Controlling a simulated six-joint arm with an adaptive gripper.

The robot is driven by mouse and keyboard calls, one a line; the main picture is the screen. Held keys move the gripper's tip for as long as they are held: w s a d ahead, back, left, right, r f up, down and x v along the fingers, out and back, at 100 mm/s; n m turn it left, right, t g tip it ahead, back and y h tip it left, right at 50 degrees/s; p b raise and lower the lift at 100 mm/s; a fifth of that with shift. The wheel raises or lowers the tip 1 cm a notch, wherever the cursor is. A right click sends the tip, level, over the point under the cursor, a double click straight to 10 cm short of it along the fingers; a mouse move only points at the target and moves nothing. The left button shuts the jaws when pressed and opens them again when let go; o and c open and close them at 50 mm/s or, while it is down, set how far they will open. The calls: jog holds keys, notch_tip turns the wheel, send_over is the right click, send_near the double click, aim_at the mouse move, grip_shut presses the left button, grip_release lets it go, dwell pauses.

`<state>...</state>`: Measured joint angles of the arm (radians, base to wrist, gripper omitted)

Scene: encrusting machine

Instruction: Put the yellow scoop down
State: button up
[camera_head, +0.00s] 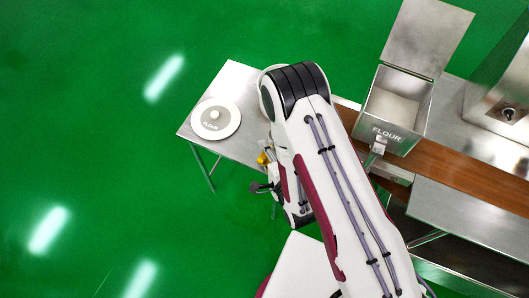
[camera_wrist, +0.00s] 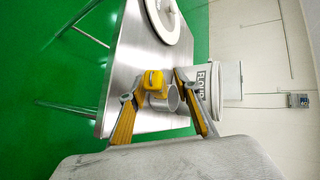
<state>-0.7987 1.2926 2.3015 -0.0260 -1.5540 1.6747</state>
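The yellow scoop (camera_wrist: 153,80) shows in the middle of the wrist view, with a yellow handle and a round grey metal cup. My gripper (camera_wrist: 155,85) has its two yellow-padded fingers on either side of it, and they appear shut on it. The metal table (camera_wrist: 125,75) lies behind the scoop; contact between them cannot be told. In the head view my gripper (camera_head: 264,165) is at the table's front edge, largely hidden by my arm, with small yellow parts showing.
A round white lid (camera_head: 215,119) lies on the table's left end. A white flour bucket (camera_wrist: 225,80) stands close to the right finger in the wrist view. An open metal flour bin (camera_head: 393,110) is right of my arm, by a brown strip (camera_head: 465,172).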

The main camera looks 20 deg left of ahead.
jog(key=shift+v, duration=2)
jog(key=shift+w, duration=0.1)
